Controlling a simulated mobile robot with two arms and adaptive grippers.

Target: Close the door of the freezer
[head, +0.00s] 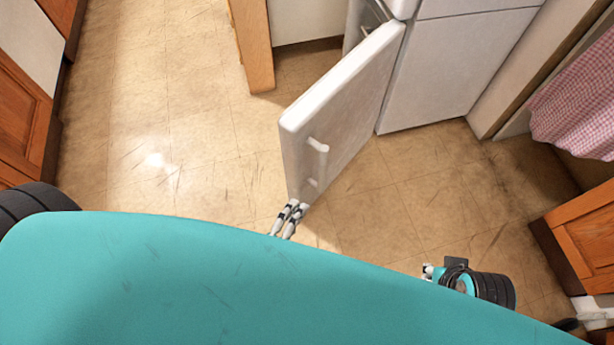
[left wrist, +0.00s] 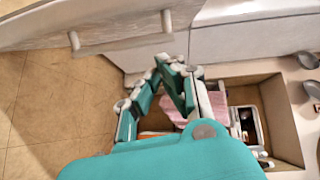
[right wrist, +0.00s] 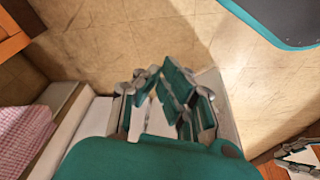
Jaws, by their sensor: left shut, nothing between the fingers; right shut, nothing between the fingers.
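The freezer's white door (head: 345,115) stands open in the head view, swung out from the freezer (head: 455,70) into the room. A white handle (head: 319,160) is on its right-facing side, near the free edge. My left gripper (head: 291,208) is shut and empty at the bottom of the door's free edge; I cannot tell whether it touches. In the left wrist view the door (left wrist: 115,22) and handle lie above the left fingers (left wrist: 178,66). My right gripper (head: 428,271) is shut and empty over the floor, right of the door. Its fingers fill the middle of the right wrist view (right wrist: 160,78).
Wooden cabinets (head: 20,105) line the left, and another (head: 585,235) stands at the right. A wooden post (head: 253,45) is left of the freezer. A pink checked cloth (head: 580,105) hangs at the right. The tiled floor (head: 170,120) left of the door is clear.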

